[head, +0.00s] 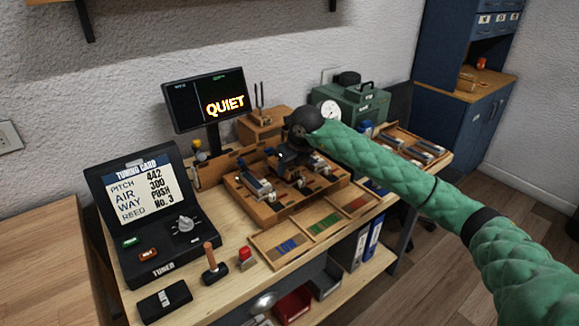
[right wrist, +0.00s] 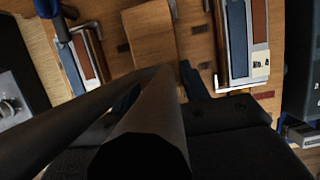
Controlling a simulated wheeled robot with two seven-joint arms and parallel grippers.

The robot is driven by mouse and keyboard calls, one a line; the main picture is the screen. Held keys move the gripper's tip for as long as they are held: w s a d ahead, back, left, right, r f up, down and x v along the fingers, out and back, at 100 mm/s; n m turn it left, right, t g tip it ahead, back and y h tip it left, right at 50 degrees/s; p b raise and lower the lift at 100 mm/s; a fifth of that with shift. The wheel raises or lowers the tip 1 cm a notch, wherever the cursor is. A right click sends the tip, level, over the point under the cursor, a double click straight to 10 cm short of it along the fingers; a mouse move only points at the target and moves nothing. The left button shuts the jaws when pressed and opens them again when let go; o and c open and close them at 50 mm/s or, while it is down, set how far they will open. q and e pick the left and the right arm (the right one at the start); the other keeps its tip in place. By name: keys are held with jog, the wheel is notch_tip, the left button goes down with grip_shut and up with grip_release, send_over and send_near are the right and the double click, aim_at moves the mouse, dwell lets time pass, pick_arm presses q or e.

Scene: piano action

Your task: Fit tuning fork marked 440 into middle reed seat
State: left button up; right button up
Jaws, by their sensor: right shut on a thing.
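My right gripper (head: 291,157) is over the wooden reed box (head: 271,217), pointing down. In the right wrist view two thick dark grey bars, which look like a tuning fork (right wrist: 150,125), run close to the camera and meet above the box. The gripper is shut on it; its marking cannot be read. The fork and gripper hide the middle of the box, so I cannot tell whether the fork touches the seat. A blue and brown reed piece (right wrist: 238,45) sits to the right, another (right wrist: 80,60) to the left. My left gripper is out of view.
A two-pronged piece stands in a wooden block (head: 263,122) behind the box. A screen (head: 205,98) reads QUIET. A tuner case (head: 150,215) with a card is at left, a green machine (head: 352,106) at back right. A divided tray (head: 315,222) lies in front.

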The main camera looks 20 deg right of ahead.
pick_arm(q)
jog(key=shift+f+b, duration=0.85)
pick_arm(e)
jog(key=shift+f, duration=0.5)
dwell(0.4)
jog(key=o, duration=1.2)
jog(key=shift+s+r, duration=0.15)
jog(key=shift+r, duration=0.3)
jog(key=b+v, duration=0.1)
jog(key=v, duration=0.4)
jog(key=shift+s+d+r, duration=0.1)
jog(key=shift+r, duration=0.15)
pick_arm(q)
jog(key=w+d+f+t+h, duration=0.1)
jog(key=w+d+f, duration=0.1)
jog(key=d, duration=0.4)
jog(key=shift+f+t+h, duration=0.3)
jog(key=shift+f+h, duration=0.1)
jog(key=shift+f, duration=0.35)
pick_arm(e)
jog(key=shift+s+d+r, duration=0.1)
jog(key=shift+s+r, duration=0.1)
jog(key=shift+r, duration=0.4)
